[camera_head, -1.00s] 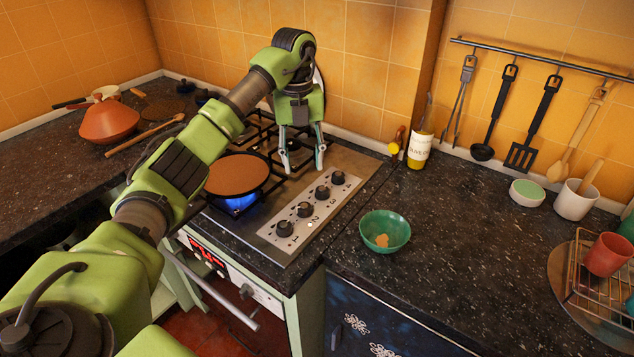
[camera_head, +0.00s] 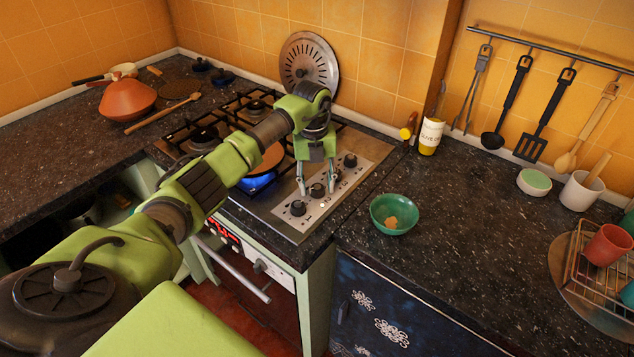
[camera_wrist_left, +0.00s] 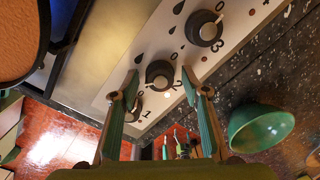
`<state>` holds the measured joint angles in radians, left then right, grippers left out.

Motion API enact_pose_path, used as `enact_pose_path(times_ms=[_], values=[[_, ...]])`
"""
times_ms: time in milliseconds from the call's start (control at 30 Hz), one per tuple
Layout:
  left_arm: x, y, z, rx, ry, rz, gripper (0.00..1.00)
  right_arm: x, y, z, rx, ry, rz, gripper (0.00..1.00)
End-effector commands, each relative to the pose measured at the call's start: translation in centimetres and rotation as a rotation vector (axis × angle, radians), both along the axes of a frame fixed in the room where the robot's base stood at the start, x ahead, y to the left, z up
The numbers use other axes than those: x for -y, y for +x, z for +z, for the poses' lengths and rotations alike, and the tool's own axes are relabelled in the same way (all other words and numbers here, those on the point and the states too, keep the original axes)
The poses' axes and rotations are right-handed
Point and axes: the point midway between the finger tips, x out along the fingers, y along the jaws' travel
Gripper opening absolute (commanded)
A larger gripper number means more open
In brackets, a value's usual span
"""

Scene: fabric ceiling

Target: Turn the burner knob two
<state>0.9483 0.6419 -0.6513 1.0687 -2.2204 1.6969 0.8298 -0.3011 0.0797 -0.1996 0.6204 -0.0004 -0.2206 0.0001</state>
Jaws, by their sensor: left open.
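The knob panel (camera_head: 305,215) on the stove's right side carries a row of black knobs with printed numbers. Knob two (camera_head: 317,190) is the second from the front; it also shows in the left wrist view (camera_wrist_left: 160,75). My left gripper (camera_head: 316,189) points down over the panel, open, with one fingertip on each side of knob two. In the left wrist view, knob two appears between the fingers (camera_wrist_left: 160,88); I cannot tell whether they touch it. Knob one (camera_wrist_left: 134,110) is partly hidden by a finger, and knob three (camera_wrist_left: 204,28) is clear. My right gripper is not in view.
A green bowl (camera_head: 380,214) stands right of the panel. A round perforated lid (camera_head: 309,62) leans on the wall.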

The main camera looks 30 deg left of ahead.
Motion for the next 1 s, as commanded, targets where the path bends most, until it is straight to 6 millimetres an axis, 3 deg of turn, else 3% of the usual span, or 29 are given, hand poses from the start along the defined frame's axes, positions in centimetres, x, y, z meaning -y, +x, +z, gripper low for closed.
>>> enact_pose_path(times_ms=[200,367,733,1000], values=[[0.0,0.0,-0.1,0.0,0.0,0.0,0.42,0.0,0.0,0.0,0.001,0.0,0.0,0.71],[0.0,0.0,0.0,-0.001,-0.001,0.0,0.04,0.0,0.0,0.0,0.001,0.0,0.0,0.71],[0.0,0.0,-0.1,0.0,0.0,-0.035,0.04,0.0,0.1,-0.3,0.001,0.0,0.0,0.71],[-0.1,0.0,-0.2,-0.001,0.001,-0.191,0.04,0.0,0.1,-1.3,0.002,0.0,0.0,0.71]])
